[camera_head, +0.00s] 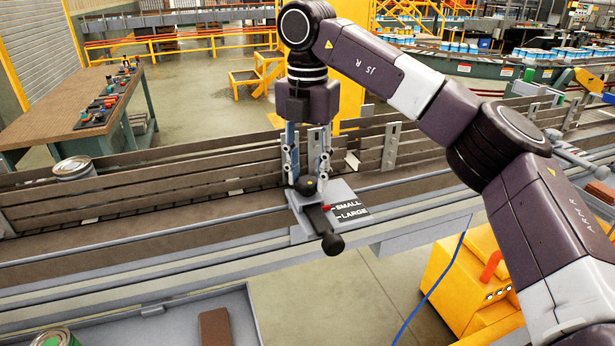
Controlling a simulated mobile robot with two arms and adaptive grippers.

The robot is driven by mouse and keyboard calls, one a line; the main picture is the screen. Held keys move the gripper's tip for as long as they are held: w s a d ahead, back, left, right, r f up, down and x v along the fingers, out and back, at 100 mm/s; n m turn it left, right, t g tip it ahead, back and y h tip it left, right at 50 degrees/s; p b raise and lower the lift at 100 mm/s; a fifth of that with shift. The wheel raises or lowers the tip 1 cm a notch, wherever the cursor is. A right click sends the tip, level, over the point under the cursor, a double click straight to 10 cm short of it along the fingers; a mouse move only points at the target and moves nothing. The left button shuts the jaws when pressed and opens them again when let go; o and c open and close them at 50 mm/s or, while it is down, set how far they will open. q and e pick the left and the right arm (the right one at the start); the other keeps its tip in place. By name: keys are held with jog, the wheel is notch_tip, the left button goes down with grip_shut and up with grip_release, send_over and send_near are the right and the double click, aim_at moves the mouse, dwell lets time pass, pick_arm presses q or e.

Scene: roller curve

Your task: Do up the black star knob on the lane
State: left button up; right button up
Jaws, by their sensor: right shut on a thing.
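The black star knob (306,185) sits on a grey plate (300,231) at the lane's near rail. The plate carries a label reading SMALL and LARGE, a red pointer (326,208) beside SMALL, and a black lever with a round handle (332,243). My right gripper (306,179) points straight down over the plate, its fingers closed on the knob from both sides. The fingers partly hide the knob. My left gripper is not in view.
The lane (130,232) runs across the view with slatted brown side rails. A can (73,168) stands on it at the left. Another can (56,337) and a brown block (215,327) are in the grey tray below. A workbench (50,122) with small tools stands at the left.

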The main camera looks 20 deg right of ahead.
aim_at(307, 180)
jog(key=shift+w+r+m, duration=0.1)
jog(key=shift+r+m, duration=0.2)
jog(key=shift+m, duration=0.6)
jog(key=shift+b, duration=0.3)
jog(key=o, duration=0.9)
jog(key=shift+o, duration=1.3)
jog(key=shift+f, duration=0.1)
notch_tip(307, 180, up, 12)
